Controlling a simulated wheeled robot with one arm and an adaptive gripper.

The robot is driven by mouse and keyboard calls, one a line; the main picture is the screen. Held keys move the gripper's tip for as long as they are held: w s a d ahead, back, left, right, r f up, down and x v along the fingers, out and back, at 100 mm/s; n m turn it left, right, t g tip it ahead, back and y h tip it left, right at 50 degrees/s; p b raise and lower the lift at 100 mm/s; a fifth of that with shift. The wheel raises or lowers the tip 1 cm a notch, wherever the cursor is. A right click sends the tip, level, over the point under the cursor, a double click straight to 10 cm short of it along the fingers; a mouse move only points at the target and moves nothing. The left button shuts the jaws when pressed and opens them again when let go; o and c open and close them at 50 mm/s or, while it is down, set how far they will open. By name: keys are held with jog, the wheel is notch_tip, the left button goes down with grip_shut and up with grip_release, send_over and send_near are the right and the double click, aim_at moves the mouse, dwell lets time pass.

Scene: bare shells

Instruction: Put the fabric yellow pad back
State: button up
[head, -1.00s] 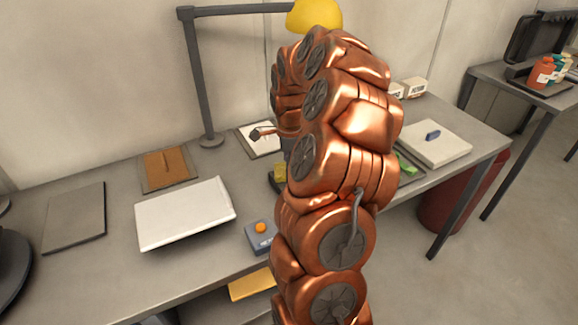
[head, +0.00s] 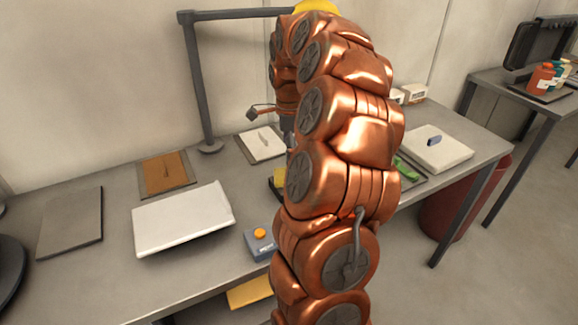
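A small yellow block-like piece (head: 280,178), which may be the fabric yellow pad, shows at the left edge of my arm. It is at a dark holder or tray (head: 274,192) on the bench, and my arm covers much of both. A flat yellow piece (head: 250,292) also shows below the bench's front edge. My gripper (head: 287,127) is at the far end of my arm, above the bench behind the yellow block. Only a dark part of it shows; its fingers are hidden, so I cannot see whether it holds anything.
The grey bench (head: 75,280) carries a white slab (head: 183,218), a brown pad on a board (head: 166,172), a white sheet on a board (head: 262,144), an orange-button box (head: 260,243) and a white block (head: 437,150). A lamp post (head: 198,85) stands behind.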

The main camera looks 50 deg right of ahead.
jog(key=shift+r+b, duration=0.5)
jog(key=shift+r, duration=1.95)
jog(key=s+a+n, duration=0.3)
jog(key=a+n, duration=0.4)
jog(key=a, duration=0.4)
jog(key=s+a+n, duration=0.3)
jog(key=a+n, duration=0.4)
jog(key=a, duration=0.4)
jog(key=s+a+f+n, duration=0.4)
jog(key=s+a+n, duration=0.1)
jog(key=s, duration=0.4)
jog(key=s+a+f+n+g, duration=0.1)
jog(key=s+a+f+n, duration=0.3)
jog(key=s+n, duration=0.3)
jog(key=shift+s+a+g, duration=0.3)
jog(key=shift+s+a, duration=0.6)
jog(key=shift+s, duration=0.05)
jog(key=shift+r, duration=0.1)
